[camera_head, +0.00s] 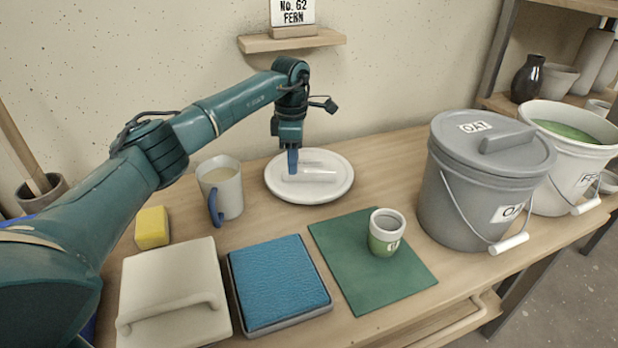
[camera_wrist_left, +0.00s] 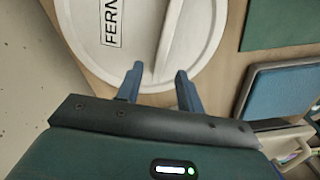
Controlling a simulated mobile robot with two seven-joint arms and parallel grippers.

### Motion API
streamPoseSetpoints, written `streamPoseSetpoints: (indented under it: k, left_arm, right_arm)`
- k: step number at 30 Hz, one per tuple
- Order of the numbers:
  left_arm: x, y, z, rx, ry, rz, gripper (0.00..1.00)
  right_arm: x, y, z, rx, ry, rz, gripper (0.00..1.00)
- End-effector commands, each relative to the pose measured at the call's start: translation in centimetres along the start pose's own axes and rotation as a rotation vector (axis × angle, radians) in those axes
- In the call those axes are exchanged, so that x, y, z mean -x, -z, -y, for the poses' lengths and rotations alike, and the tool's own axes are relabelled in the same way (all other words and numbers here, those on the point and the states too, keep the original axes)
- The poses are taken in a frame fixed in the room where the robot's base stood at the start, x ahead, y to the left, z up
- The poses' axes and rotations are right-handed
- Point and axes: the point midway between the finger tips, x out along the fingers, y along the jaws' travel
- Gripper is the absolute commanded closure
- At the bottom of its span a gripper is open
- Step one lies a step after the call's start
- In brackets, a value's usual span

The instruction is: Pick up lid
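A round white lid (camera_head: 335,183) with a bar handle (camera_head: 312,176) lies on the table behind the green mat. In the left wrist view the lid (camera_wrist_left: 90,30) carries a FERN label (camera_wrist_left: 112,22), and its handle (camera_wrist_left: 172,42) runs toward my gripper. My left gripper (camera_head: 292,172) points down at the lid's left part. In the wrist view its fingers (camera_wrist_left: 157,80) are apart, with the handle's near end between them and gaps at the sides. Whether the fingertips touch the lid is unclear. My right gripper is not in view.
A grey OAT bucket (camera_head: 455,205) with its lid on stands right, beside an open white bucket (camera_head: 560,180) of green glaze. A mug (camera_head: 226,185) stands left of the lid. A cup (camera_head: 384,240) stands on the green mat (camera_head: 350,275). A blue pad (camera_head: 280,280) lies in front.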

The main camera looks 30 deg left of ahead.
Motion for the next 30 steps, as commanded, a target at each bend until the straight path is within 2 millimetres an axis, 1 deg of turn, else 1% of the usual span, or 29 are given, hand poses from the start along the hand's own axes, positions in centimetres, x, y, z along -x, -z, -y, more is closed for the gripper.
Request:
streamPoseSetpoints:
  k: [1,4,7,13,14,27,30]
  left_arm:
    - [-1.2,0.0,0.0,-0.001,0.002,-0.001,0.63]
    - [-2.1,0.0,0.0,-0.001,0.001,0.000,0.63]
    - [-2.5,0.0,0.0,-0.002,0.000,0.000,0.63]
    - [-2.5,0.0,0.0,-0.001,0.000,0.000,0.63]
    - [-2.5,0.0,0.0,-0.001,0.000,0.000,0.64]
    - [-2.5,0.0,0.0,-0.001,0.000,0.000,1.00]
    - [-2.5,0.1,0.0,-0.001,0.000,0.000,1.00]
  right_arm:
    - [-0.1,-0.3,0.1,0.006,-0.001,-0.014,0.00]
    - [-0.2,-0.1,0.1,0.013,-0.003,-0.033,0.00]
    - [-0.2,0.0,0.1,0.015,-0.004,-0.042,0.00]
    - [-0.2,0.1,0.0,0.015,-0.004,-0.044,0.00]
    - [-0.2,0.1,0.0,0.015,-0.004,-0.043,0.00]
    - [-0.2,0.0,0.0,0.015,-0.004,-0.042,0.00]
    - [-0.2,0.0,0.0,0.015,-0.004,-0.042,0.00]
